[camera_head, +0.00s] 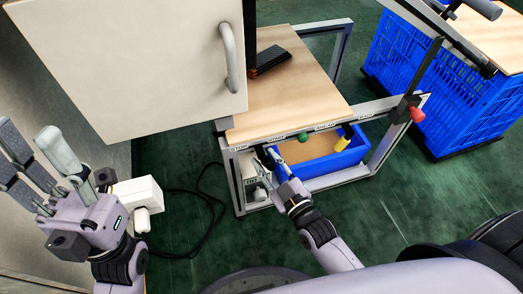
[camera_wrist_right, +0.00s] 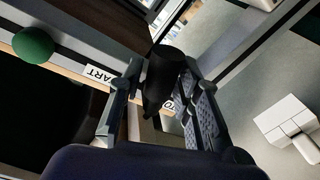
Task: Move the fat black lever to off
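The fat black lever (camera_wrist_right: 165,78) stands between the fingers of my right gripper (camera_wrist_right: 162,90) in the right wrist view. The right finger overlaps its edge, and a small gap seems to show on the left. In the head view my right gripper (camera_head: 268,160) is at the left part of the table's front rail, where it mostly hides the lever. A label beside the lever is partly covered. My left gripper (camera_head: 35,155) is open and empty at the far left, away from the table.
A green knob (camera_head: 303,136) and a red knob (camera_head: 417,114) are on the frame farther right. A blue bin (camera_head: 350,155) sits under the wooden table (camera_head: 300,90). A white cabinet door (camera_head: 130,60) stands at left. A white box (camera_head: 138,192) and cable lie on the floor.

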